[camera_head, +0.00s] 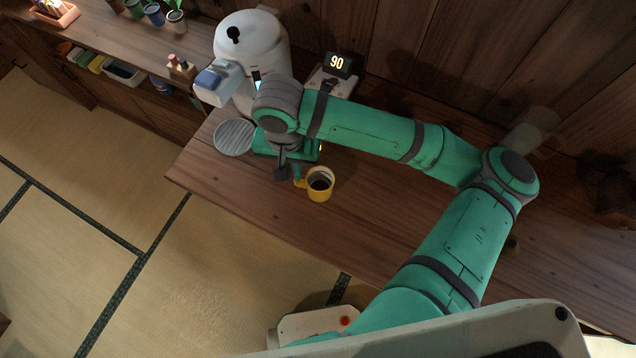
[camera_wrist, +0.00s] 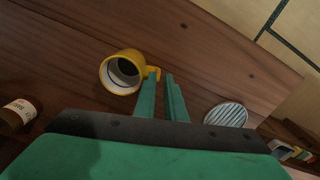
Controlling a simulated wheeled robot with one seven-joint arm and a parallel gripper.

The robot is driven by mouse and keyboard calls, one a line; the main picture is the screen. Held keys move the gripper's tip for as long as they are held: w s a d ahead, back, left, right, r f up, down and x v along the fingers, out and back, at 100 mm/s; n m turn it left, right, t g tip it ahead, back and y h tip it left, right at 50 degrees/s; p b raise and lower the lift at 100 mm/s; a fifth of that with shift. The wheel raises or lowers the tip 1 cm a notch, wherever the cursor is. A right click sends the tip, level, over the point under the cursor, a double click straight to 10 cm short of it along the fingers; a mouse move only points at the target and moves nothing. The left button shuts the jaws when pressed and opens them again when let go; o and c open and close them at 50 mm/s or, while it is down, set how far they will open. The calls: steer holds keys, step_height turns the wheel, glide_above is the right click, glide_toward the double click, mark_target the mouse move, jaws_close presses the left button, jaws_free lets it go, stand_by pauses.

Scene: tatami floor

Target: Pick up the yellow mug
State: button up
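The yellow mug (camera_head: 328,191) stands upright on the wooden counter, with a pale rim and a dark inside. Its handle points left toward my gripper (camera_head: 289,176). In the wrist view the mug (camera_wrist: 107,76) is left of my gripper (camera_wrist: 162,77), and its handle (camera_wrist: 155,70) is at the tip of the left finger. The two green fingers are apart with a narrow, empty-looking gap. I cannot tell whether the left finger touches the handle.
A grey ribbed round plate (camera_head: 234,137) lies left of my gripper. A white rounded machine (camera_head: 247,45) and a display reading 90 (camera_head: 337,64) stand behind. A brown labelled jar (camera_wrist: 17,114) is at the wrist view's left. The counter in front of the mug is clear.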

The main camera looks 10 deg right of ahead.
mark_target(314, 184)
steer(key=shift+w+d+f, duration=0.1)
steer(key=shift+f, duration=1.35)
steer(key=shift+w+d+f, duration=0.1)
steer(key=shift+f, duration=1.3)
jaws_close()
steer(key=shift+r, duration=0.1)
